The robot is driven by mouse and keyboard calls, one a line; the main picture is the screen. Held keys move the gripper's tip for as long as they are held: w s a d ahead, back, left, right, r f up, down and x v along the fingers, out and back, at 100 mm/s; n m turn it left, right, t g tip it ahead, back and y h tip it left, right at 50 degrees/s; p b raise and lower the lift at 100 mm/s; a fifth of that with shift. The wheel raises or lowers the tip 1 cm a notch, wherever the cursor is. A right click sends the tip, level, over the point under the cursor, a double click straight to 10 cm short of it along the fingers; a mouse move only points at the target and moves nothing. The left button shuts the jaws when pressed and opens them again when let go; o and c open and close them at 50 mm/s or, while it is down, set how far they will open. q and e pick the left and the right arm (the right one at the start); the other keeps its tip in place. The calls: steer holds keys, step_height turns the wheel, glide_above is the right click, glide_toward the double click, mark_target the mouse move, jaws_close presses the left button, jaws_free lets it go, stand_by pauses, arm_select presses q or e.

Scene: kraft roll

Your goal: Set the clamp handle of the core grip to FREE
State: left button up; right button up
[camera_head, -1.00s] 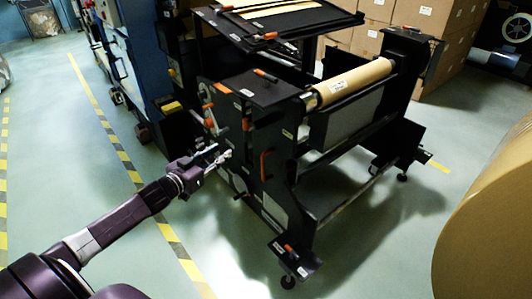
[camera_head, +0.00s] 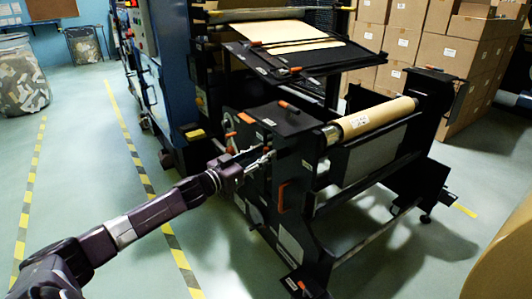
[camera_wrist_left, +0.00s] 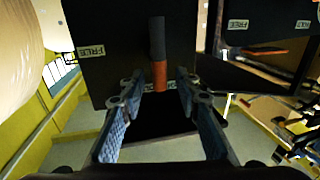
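In the left wrist view a clamp handle with an orange part (camera_wrist_left: 159,76) and a dark part stands out against a black panel (camera_wrist_left: 110,82). The panel has a FREE label (camera_wrist_left: 88,51) at left and another label (camera_wrist_left: 180,83), too small to read surely, beside the handle. My left gripper (camera_wrist_left: 160,88) is open, its fingers on either side of the handle's orange part in this view; contact is not clear. In the head view my left gripper (camera_head: 266,158) is at the side of the black roll stand (camera_head: 318,225). Which handle there it faces is unclear. My right gripper is not in view.
A second dark panel with FREE (camera_wrist_left: 238,24) and HOLD (camera_wrist_left: 303,24) labels is at right in the wrist view. A kraft roll (camera_head: 378,117) lies across the stand. A large roll (camera_head: 508,262) is at lower right. Stacked cartons (camera_head: 440,50) stand behind.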

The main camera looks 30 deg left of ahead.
arm_select(q)
steer(key=shift+w+d, duration=0.15)
steer(key=shift+w, duration=0.6)
jaws_close()
